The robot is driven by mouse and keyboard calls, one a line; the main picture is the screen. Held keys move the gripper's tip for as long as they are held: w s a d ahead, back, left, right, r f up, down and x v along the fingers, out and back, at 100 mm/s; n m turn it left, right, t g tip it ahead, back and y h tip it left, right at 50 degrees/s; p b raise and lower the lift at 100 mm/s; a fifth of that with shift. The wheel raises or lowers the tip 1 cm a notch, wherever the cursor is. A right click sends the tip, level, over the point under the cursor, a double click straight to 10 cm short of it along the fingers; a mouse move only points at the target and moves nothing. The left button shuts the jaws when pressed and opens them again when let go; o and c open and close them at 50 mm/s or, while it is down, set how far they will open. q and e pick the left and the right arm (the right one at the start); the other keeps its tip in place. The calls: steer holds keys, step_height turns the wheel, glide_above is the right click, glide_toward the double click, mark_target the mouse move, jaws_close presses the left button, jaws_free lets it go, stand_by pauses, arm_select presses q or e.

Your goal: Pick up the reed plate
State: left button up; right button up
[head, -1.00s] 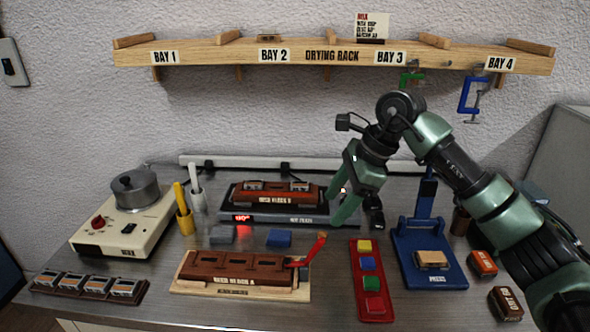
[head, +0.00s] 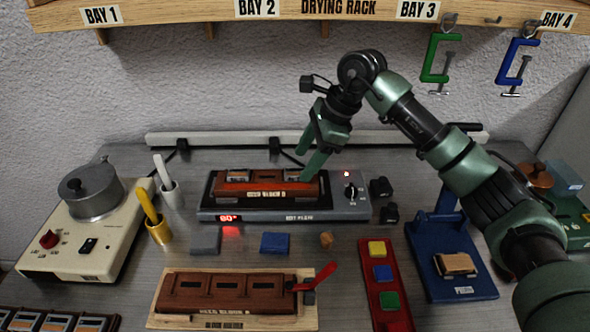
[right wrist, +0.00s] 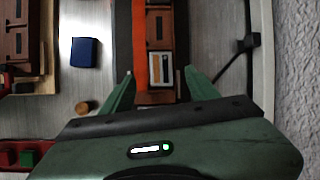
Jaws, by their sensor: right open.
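My right gripper (head: 306,163) is open and empty over the block's right part, fingers pointing down. In the right wrist view a reed plate (right wrist: 161,69) shows just ahead of the gap between the two fingers. My left gripper is not in view.
More reed plates stand in a dark rack (head: 55,322) at the lower left. Reed block A (head: 226,293) lies in front, with a red lever (head: 318,277). A blue press (head: 425,245) and red tray (head: 366,255) are at the right. The drying rack (head: 340,8) is above.

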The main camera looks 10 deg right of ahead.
mark_target(296, 172)
steer(key=x, duration=0.2)
steer(key=shift+w+a+f, duration=0.15)
steer(key=shift+a+f, duration=0.15)
steer(key=shift+f, duration=0.15)
steer(key=c, duration=0.7)
steer(key=shift+f, duration=0.1)
jaws_close()
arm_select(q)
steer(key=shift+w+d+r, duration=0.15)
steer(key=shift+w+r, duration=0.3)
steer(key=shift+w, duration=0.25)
